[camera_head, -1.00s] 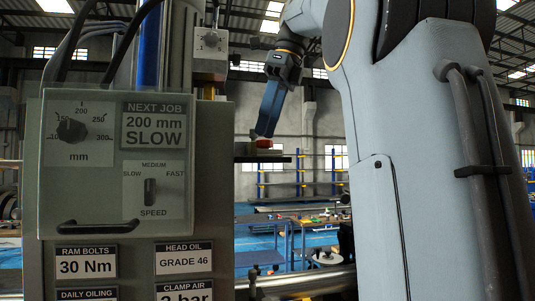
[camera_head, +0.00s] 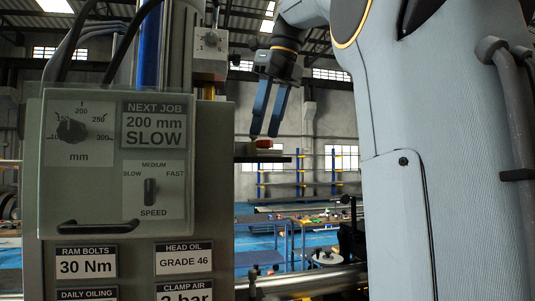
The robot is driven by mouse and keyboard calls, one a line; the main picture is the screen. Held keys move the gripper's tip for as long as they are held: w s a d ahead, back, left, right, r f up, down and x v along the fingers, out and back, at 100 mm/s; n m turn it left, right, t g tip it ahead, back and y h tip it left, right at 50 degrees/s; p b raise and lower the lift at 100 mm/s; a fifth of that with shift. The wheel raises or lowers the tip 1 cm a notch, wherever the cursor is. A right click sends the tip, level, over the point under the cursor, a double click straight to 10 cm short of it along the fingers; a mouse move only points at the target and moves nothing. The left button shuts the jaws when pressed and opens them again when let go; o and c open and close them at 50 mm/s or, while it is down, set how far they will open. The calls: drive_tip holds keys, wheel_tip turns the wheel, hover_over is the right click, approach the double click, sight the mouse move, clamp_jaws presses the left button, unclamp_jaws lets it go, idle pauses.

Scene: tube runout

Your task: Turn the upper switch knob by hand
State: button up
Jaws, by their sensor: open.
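A small grey box (camera_head: 209,67) near the top of the machine carries a small dark switch knob (camera_head: 211,39) on a light dial plate. Lower left, a panel has a round black knob (camera_head: 72,130) on a mm scale and a black speed switch (camera_head: 150,192) set between SLOW and FAST. These two are seen through a clear cover (camera_head: 115,215). My gripper (camera_head: 264,136) hangs to the right of the grey box, fingers pointing down and apart. It is open and appears empty, and is clear of the knobs in the picture.
A red item (camera_head: 264,144) is by the fingertips, over a dark ledge (camera_head: 270,158) sticking out from the machine; contact cannot be told. A sign (camera_head: 154,125) reads 200 mm SLOW. Dark cables (camera_head: 130,45) hang at upper left. Work tables (camera_head: 280,222) stand far behind.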

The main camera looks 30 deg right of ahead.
drive_tip(key=m, duration=0.3)
drive_tip(key=shift+a+h, duration=0.1)
drive_tip(key=shift+h, duration=0.3)
drive_tip(key=shift+r, duration=2.5)
drive_tip(key=shift+f+b, duration=0.75)
drive_tip(key=shift+f, duration=2.8)
